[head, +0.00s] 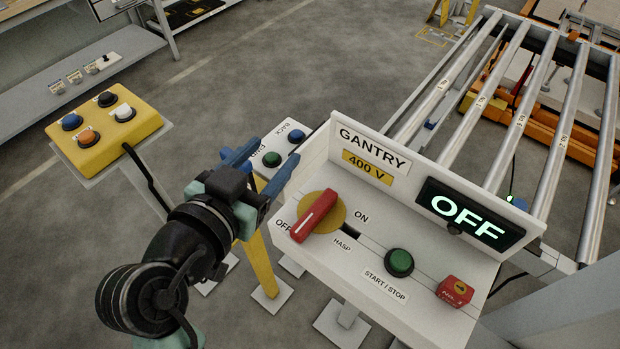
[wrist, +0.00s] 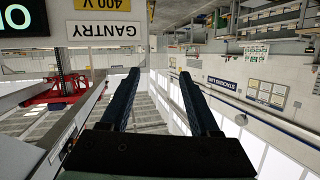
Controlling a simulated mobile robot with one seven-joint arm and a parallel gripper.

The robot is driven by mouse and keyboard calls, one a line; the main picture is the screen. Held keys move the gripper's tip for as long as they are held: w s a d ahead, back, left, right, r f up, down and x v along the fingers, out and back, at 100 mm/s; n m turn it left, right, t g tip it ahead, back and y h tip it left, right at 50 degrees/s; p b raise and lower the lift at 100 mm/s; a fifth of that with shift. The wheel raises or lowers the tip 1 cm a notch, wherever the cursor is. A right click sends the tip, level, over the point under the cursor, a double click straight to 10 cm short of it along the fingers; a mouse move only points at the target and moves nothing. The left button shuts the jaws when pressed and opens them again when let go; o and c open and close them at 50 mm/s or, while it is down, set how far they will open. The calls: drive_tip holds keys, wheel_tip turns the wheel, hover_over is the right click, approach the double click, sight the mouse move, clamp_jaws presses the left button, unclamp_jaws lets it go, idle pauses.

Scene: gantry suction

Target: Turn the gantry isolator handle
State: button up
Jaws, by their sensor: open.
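The gantry isolator handle (head: 315,215) is a red bar on a round yellow plate (head: 334,222), on the sloped white gantry panel (head: 420,296). It sits between the OFF and ON labels, its lower end toward OFF. The display (head: 469,215) reads OFF. My gripper (head: 262,160) is open and empty, left of the panel and apart from the handle. In the wrist view its two blue fingers (wrist: 157,100) are spread with nothing between them. The handle is not visible in the wrist view, where the GANTRY sign (wrist: 104,31) shows upside down.
A green start/stop button (head: 399,263) and a red padlock-like block (head: 455,291) are right of the handle. A white push-button box (head: 281,146) stands behind my gripper. A yellow button box (head: 100,142) stands at left. A roller conveyor (head: 516,125) lies behind the panel.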

sight(317, 209)
drive_tip(key=s+f+m+g+h+b, duration=0.1)
drive_tip(key=s+f+m+g+h, duration=0.15)
drive_tip(key=s+f, duration=0.6)
drive_tip(key=shift+n, duration=0.25)
drive_tip(key=x, duration=0.4)
drive_tip(key=f+p+x, duration=0.1)
drive_tip(key=x, duration=0.3)
drive_tip(key=p+x, duration=0.1)
drive_tip(key=x, duration=0.3)
drive_tip(key=shift+d+f, duration=0.1)
drive_tip(key=shift+f, duration=0.25)
drive_tip(key=shift+w+d+f, duration=0.3)
drive_tip(key=shift+w+f, duration=0.05)
drive_tip(key=shift+w, duration=0.25)
clamp_jaws()
